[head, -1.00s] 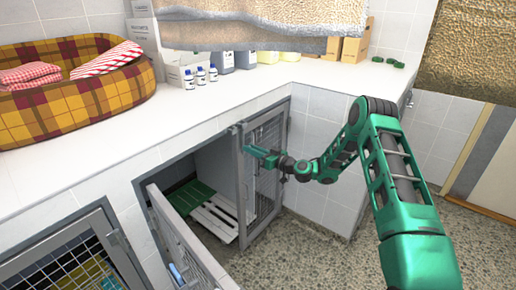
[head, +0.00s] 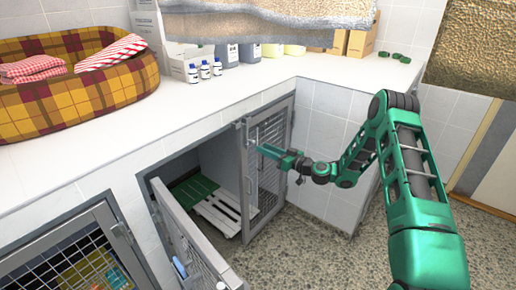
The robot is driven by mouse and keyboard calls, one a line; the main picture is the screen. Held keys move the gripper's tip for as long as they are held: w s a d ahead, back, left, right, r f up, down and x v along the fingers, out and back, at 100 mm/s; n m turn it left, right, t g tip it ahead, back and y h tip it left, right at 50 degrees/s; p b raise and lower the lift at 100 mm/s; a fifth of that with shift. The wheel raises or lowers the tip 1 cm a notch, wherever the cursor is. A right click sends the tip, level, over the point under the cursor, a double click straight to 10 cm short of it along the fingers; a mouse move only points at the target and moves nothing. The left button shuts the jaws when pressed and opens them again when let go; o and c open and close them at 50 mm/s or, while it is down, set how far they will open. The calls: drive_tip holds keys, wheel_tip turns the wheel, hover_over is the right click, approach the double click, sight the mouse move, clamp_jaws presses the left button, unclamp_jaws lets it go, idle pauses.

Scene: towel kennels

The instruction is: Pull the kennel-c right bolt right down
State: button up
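The right mesh door (head: 268,165) of the double-door kennel under the counter stands in line with the kennel front. A small metal bolt fitting (head: 241,124) shows at the top of its free edge. A vertical handle (head: 250,186) sits lower on that edge. My gripper (head: 261,149) points left in front of the upper part of this door, a little below and right of the bolt fitting. I cannot tell whether it touches the door, or how far its fingers are apart. The left door (head: 190,245) of this kennel is swung outward.
A white slatted board (head: 224,214) and a green one (head: 194,190) lie inside the kennel. Another mesh door (head: 75,260) is at lower left. The counter (head: 110,150) above holds a plaid pet bed (head: 80,95) and bottles. Speckled floor (head: 310,250) is clear at right.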

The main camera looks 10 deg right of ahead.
drive_tip(key=v, duration=0.5)
drive_tip(key=s+d+r+m+g+h, duration=0.4)
drive_tip(key=s+d+r, duration=0.1)
drive_tip(key=s, duration=1.3)
drive_tip(key=s+d+r+m+g+h, duration=0.3)
drive_tip(key=s+d+r+m+g, duration=0.1)
drive_tip(key=s, duration=1.4)
drive_tip(key=s+d+r+m+g+h, duration=0.4)
drive_tip(key=s+d+r, duration=0.3)
drive_tip(key=s, duration=1.1)
drive_tip(key=shift+d+r+g+h, duration=0.3)
drive_tip(key=shift+d+g, duration=0.15)
drive_tip(key=shift+g, duration=0.45)
